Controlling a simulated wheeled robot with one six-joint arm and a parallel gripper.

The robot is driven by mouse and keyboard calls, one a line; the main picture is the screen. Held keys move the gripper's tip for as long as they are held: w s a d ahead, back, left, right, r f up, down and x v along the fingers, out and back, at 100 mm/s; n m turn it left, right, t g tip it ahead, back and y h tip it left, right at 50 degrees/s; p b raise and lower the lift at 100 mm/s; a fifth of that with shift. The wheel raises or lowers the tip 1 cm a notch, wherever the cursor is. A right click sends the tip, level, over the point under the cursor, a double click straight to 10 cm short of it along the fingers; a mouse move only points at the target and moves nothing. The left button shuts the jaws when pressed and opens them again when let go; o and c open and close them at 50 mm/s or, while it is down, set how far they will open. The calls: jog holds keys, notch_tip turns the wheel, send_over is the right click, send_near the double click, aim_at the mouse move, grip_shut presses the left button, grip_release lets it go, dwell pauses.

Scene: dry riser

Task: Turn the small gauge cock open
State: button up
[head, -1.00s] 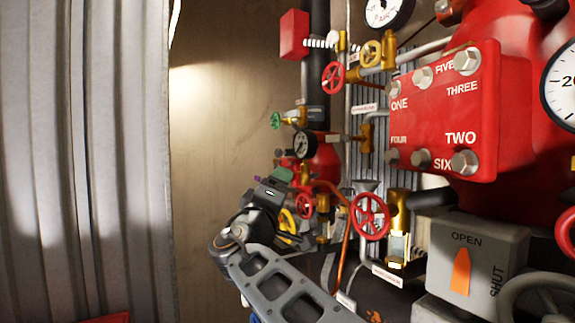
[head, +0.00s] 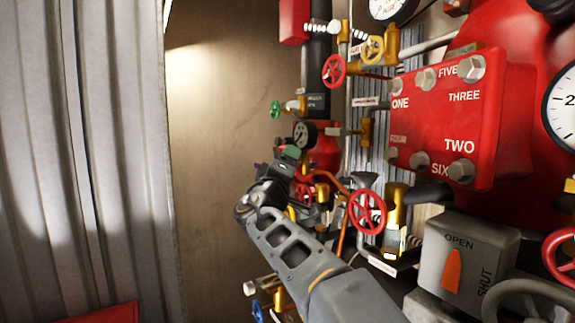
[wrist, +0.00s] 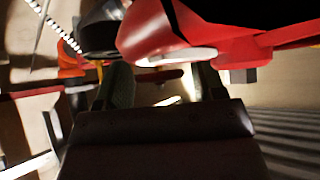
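A small dial gauge (head: 303,135) with a dark rim and pale face is in the middle of the head view, in front of a red body. I cannot tell for sure which fitting is its cock; a brass fitting with a dark lever (head: 348,131) stands to its right. My gripper (head: 287,160) is just below the gauge. In the wrist view my gripper (wrist: 162,82) has its two dark fingers apart, with no thing clearly held between them. Red and dark round parts are close above the fingers, and no cock handle is clearly recognisable there.
A green handwheel (head: 276,109) is up left of the gauge. Red handwheels (head: 333,70) (head: 367,212) stand above and to the lower right. A big red numbered block (head: 440,125) and a grey OPEN/SHUT box (head: 468,265) are at right. A corrugated wall (head: 80,150) fills the left.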

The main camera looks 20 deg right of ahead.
jog(key=c, duration=0.7)
jog(key=n+g+y, duration=0.1)
jog(key=n+y, duration=0.2)
jog(key=n, duration=0.1)
jog(key=shift+r+n, duration=0.1)
jog(key=shift+n, duration=0.2)
jog(key=n+g+y, duration=0.2)
jog(key=n, duration=0.1)
jog(key=shift+g, duration=0.3)
jog(key=n+g+y, duration=0.1)
jog(key=n+g, duration=0.1)
jog(key=g, duration=0.1)
jog(key=shift+n+y, duration=0.3)
jog(key=shift+n, duration=0.1)
jog(key=shift+n+g, duration=0.7)
jog(key=shift+g, duration=0.7)
jog(key=shift+n+g, duration=0.3)
